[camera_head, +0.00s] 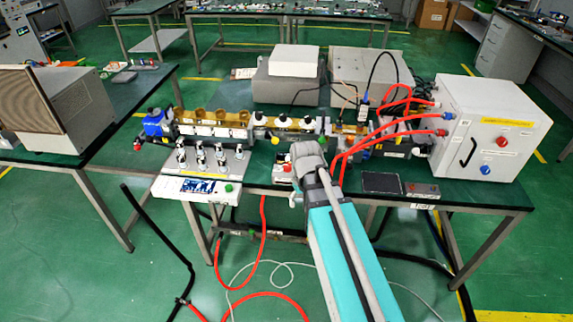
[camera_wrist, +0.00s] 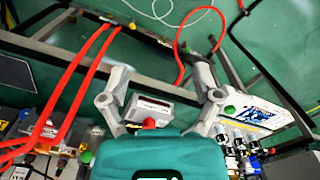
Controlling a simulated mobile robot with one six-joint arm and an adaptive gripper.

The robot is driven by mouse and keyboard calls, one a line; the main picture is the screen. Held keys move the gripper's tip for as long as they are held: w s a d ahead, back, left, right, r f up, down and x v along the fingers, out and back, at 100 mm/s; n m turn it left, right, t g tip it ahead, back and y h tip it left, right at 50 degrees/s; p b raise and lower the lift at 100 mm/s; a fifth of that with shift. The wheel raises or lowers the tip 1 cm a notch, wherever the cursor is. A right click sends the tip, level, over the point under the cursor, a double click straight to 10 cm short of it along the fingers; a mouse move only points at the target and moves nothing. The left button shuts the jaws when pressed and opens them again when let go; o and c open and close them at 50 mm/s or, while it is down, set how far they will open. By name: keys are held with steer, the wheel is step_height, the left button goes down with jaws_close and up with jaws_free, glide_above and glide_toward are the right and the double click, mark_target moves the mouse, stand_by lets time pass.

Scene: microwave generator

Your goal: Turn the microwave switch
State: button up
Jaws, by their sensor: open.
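My gripper (camera_wrist: 162,84) is open, its two grey fingers spread apart and nothing held between them. In the wrist view a small white unit with a red knob (camera_wrist: 149,123) shows between the fingers, partly covered by my teal gripper body. I cannot tell from the pictures whether this knob is the microwave switch. In the head view my gripper (camera_head: 306,165) is over the front edge of the table, just right of a small white unit (camera_head: 283,171).
A waveguide assembly (camera_head: 215,125) runs along the table behind my gripper. A white control box (camera_head: 192,188) with a display stands left. Red hoses (camera_head: 400,120) run to the cabinet; others hang below the table. A black flat panel (camera_head: 381,183) lies right of my arm.

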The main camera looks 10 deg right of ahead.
mark_target(288, 165)
steer(key=w+r+n+p, duration=0.3)
steer(key=w+n, duration=0.1)
steer(key=w, duration=0.8)
steer(key=w+r+n+p, duration=0.3)
steer(key=w+n, duration=0.2)
steer(key=w, duration=0.7)
steer(key=shift+r, duration=0.3)
steer(key=shift+f+b, duration=0.25)
steer(key=shift+b, duration=0.05)
step_height(288, 165, down, 13)
steer(key=b, duration=1.3)
steer(key=shift+f, duration=0.15)
jaws_close()
